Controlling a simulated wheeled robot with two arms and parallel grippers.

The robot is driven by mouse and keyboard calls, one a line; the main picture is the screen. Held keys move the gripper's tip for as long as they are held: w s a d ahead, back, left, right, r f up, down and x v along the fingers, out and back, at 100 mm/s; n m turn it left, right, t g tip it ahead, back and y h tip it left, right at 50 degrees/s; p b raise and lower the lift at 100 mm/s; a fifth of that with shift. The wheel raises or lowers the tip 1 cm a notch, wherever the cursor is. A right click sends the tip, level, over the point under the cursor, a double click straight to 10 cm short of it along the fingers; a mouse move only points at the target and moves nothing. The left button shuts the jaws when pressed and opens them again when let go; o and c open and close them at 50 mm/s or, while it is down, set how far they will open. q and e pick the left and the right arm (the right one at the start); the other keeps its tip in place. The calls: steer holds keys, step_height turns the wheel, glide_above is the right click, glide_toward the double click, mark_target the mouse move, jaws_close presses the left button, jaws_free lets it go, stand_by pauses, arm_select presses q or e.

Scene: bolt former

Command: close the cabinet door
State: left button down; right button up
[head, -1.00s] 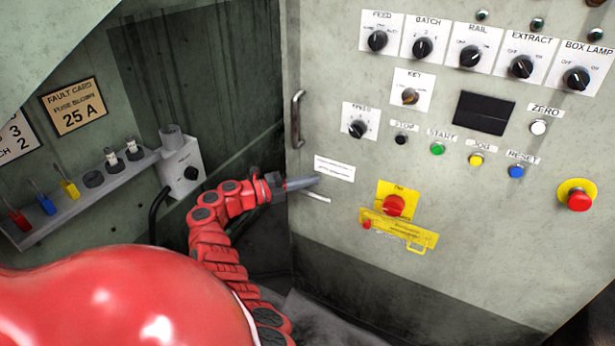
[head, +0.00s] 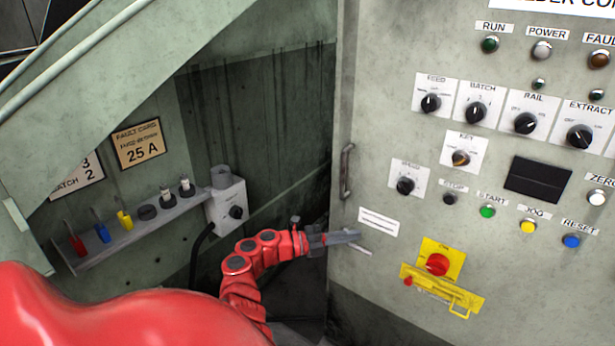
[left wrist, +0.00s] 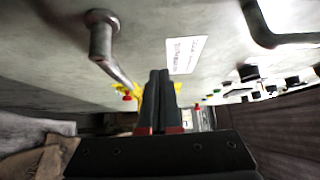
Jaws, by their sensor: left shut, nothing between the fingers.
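The cabinet door (head: 375,285) is the grey-green panel on the right in the head view, covered with switches and buttons. Its left edge stands beside a dark recess. A vertical bar handle (head: 346,171) sits near that edge; it also shows in the left wrist view (left wrist: 262,30). A small lever (head: 360,250) is below a white label (head: 378,222); the lever shows large in the left wrist view (left wrist: 103,42). My left gripper (head: 350,236) is shut and empty, close to the door face between label and lever; contact cannot be told. My right gripper is not in view.
A yellow bracket with a red knob (head: 438,264) projects from the door to the right of my left gripper. On the left, a shelf (head: 150,231) holds fuses and coloured tools, with a grey switch box (head: 228,206) at its end.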

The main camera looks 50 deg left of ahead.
arm_select(q)
steer(key=s+a+b, duration=0.3)
steer(key=s+a, duration=0.3)
steer(key=a, duration=0.3)
steer(key=shift+a+f, duration=0.2)
steer(key=shift+f, duration=0.1)
